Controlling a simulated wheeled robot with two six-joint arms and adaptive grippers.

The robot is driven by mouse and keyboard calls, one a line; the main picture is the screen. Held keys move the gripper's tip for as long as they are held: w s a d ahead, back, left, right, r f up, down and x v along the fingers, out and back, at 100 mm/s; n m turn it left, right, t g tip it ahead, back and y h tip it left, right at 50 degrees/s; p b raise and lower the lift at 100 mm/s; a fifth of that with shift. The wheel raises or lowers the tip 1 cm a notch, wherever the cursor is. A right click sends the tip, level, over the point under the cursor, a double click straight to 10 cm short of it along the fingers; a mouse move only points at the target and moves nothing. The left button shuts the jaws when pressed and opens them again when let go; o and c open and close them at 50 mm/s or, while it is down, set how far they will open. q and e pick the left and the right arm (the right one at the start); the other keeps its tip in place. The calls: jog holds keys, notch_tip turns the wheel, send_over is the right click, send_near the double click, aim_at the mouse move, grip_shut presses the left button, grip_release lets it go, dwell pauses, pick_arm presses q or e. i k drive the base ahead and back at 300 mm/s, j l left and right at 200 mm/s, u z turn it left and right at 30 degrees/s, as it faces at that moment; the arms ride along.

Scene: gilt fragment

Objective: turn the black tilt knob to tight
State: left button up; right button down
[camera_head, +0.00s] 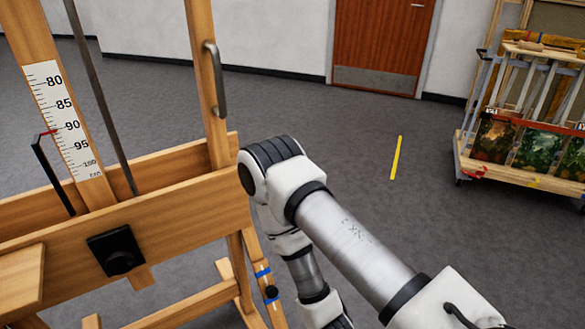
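A wooden easel (180,222) fills the left side of the view. A black knob on a square black plate (117,252) is fixed to the front of its crossbar. A smaller black knob (271,292) sits lower, on a wooden strut with blue bands and a pale mark, left of my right arm's lower link. I cannot tell from the labels which is the tilt knob, nor how tight either is. My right arm comes in from the lower right, bends beside the easel and runs down out of the frame. Its gripper is below the picture edge. My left gripper is not in view.
A white height scale (63,118) with a red pointer is on the mast. A metal handle (215,80) is on an upright. A cart with paintings (520,140) stands at right. A yellow floor strip (396,158) lies on open grey floor. A brown door (380,45) is behind.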

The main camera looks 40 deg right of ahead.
aim_at(272, 291)
jog(key=z, duration=1)
jog(key=i+l+u, duration=0.15)
jog(key=l+u, duration=0.3)
jog(key=l, duration=0.7)
jog(key=l+u, duration=0.4)
jog(key=l, duration=0.7)
